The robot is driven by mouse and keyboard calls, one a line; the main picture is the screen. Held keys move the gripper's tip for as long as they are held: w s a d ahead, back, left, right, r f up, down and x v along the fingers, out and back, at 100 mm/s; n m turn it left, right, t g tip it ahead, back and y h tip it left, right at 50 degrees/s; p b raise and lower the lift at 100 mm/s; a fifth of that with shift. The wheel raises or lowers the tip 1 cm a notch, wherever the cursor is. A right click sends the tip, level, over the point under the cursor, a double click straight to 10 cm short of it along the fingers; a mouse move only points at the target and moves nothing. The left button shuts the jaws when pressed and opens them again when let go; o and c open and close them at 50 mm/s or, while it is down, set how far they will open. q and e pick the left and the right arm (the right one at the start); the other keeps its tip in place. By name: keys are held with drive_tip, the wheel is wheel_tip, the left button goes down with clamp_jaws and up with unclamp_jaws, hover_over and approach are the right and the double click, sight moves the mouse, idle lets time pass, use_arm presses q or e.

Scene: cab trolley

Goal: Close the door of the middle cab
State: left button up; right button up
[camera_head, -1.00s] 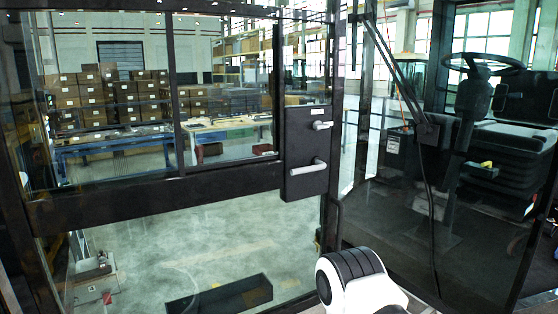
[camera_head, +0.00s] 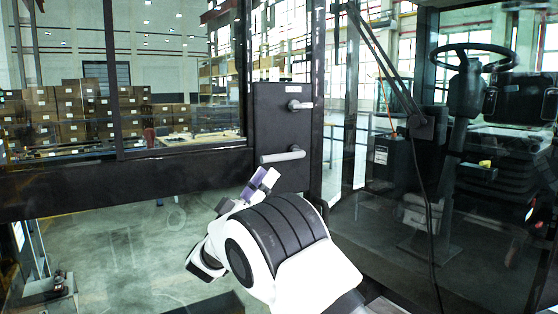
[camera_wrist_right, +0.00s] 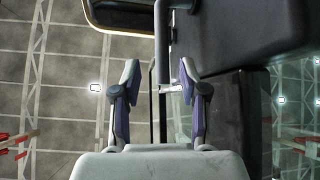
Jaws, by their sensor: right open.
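The cab door (camera_head: 120,185) is a dark-framed glass door filling the left half of the head view. Its black lock box (camera_head: 283,125) carries a small grey upper handle (camera_head: 300,105) and a longer grey lower handle (camera_head: 283,156). I cannot tell how far the door stands from its frame. My right gripper (camera_head: 265,180) is just below the lower handle. In the right wrist view, the open fingers (camera_wrist_right: 158,75) lie either side of the line of a grey handle bar (camera_wrist_right: 162,35), with no clear grip on it. My left gripper is out of view.
The cab interior to the right holds a steering wheel (camera_head: 474,57) and a seat (camera_head: 500,150) behind a dark frame. A thin cable hangs there. Through the door glass, stacked boxes (camera_head: 75,110) stand far off. The floor below the door looks mostly clear.

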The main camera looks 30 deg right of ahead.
sight(279, 157)
drive_tip(key=p+x, duration=0.1)
drive_tip(key=x, duration=0.5)
drive_tip(key=shift+w+d, duration=0.1)
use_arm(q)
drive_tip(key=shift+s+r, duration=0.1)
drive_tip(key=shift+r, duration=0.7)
